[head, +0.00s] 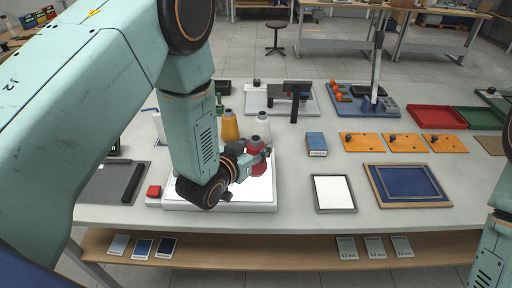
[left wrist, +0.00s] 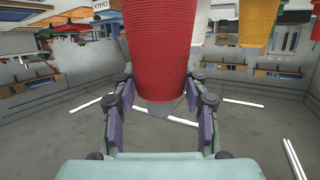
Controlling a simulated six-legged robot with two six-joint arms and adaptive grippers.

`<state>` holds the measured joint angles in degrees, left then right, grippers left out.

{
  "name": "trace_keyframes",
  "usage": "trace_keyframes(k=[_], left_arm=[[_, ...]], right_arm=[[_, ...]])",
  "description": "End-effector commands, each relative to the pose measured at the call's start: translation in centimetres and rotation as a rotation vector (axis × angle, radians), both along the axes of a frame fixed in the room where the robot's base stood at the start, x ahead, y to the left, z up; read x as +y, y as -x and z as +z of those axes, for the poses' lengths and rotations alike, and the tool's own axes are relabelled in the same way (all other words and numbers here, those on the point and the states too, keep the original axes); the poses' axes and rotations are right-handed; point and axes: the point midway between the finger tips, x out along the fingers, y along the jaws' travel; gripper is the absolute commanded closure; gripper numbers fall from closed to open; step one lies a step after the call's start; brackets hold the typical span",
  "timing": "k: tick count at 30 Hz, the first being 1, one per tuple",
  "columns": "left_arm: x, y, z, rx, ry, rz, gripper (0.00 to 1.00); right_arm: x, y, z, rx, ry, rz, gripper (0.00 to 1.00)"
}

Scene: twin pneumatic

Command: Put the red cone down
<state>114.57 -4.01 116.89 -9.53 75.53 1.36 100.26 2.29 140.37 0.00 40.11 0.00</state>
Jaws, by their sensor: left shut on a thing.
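The red cone (head: 257,170) is a thread-wound cone, partly hidden by my left gripper (head: 256,161) in the head view. My left gripper is shut on it. In the left wrist view the red cone (left wrist: 160,45) stands between the two fingers of my left gripper (left wrist: 160,95), its pale end showing past the red. The cone is over or on the white lit panel (head: 262,196); whether it touches the panel I cannot tell. My right gripper is not in view.
A yellow cone (head: 230,126) and a white cone (head: 262,126) stand just behind. A red button box (head: 154,191) is left of the panel. A blue box (head: 316,144), a framed white plate (head: 334,193) and orange plates (head: 398,143) lie to the right. Bare table lies between them.

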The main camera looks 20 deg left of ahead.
Motion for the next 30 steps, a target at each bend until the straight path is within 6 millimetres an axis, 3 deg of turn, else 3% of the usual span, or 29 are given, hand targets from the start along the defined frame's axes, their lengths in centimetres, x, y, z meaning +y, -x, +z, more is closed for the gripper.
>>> trace_keyframes(k=[13, 14, 21, 30], left_arm=[[-0.17, 0.02, -0.58, -0.002, 0.000, -0.001, 0.91], [-0.16, 0.05, -0.57, -0.001, 0.000, -0.001, 0.53], [-0.14, 0.04, -0.51, -0.001, 0.001, -0.001, 0.33], [-0.15, 0.04, -0.46, -0.001, 0.001, -0.001, 0.32]], right_arm=[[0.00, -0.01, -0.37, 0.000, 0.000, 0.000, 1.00], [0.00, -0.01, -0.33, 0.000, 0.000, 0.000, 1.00], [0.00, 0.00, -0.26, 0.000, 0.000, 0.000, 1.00], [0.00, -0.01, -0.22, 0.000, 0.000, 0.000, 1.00]])
